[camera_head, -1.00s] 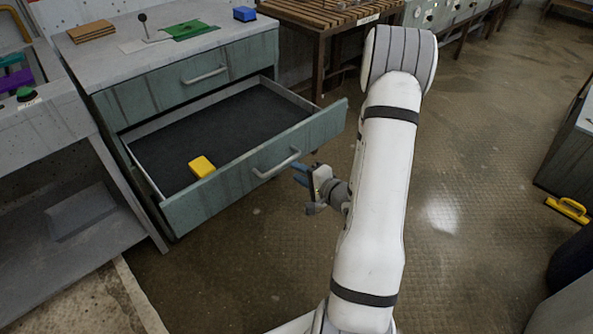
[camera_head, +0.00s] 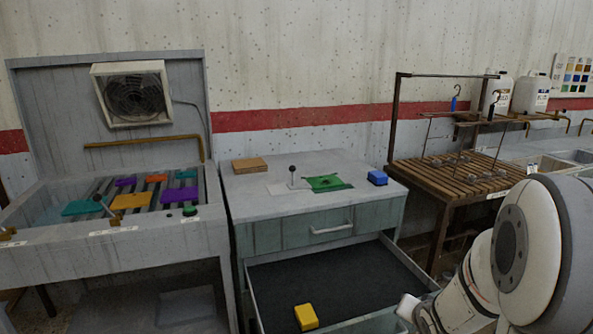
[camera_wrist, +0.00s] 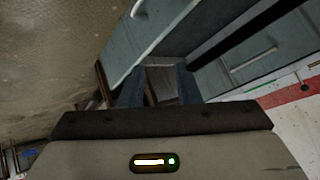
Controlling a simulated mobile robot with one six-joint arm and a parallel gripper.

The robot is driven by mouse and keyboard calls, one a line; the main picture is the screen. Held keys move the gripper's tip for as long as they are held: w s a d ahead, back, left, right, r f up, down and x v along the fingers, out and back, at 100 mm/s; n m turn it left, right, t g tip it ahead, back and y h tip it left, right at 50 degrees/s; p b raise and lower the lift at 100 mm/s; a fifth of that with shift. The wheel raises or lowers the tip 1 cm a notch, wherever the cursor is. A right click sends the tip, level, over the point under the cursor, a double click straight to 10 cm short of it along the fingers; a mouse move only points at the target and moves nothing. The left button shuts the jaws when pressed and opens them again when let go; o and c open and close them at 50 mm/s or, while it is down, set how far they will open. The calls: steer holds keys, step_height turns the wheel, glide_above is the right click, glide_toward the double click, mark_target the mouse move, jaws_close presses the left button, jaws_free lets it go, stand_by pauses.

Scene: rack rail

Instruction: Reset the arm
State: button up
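My gripper (camera_wrist: 159,84) shows in the wrist view with its two blue-grey fingers apart and nothing held between them. In that view it is near the pulled-out drawer front (camera_wrist: 165,30) and the cabinet. In the head view my white arm fills the lower right corner, and its gripper is out of sight. The lower drawer (camera_head: 255,290) stands open, with a yellow block (camera_head: 306,317) on its dark floor. The upper drawer (camera_head: 300,229) is shut.
A bench with coloured plates (camera_head: 132,201) stands left. A slatted wooden table (camera_head: 440,178) stands right. Bare floor (camera_wrist: 45,60) shows in the wrist view.

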steer(key=s+a+r+n+g+p, duration=0.3)
steer(key=s+a+r, duration=0.3)
steer(key=s+r, duration=0.3)
steer(key=s+a+r+n+g+y+p, duration=0.1)
steer(key=s+a+r+n+g+p, duration=0.2)
steer(key=s+r, duration=0.7)
steer(key=a+n+p, duration=0.1)
steer(key=a+p, duration=0.1)
steer(key=a, duration=0.1)
steer(key=shift+s+a+r, duration=0.15)
steer(key=shift+s+a, duration=0.05)
steer(key=shift+a, duration=0.05)
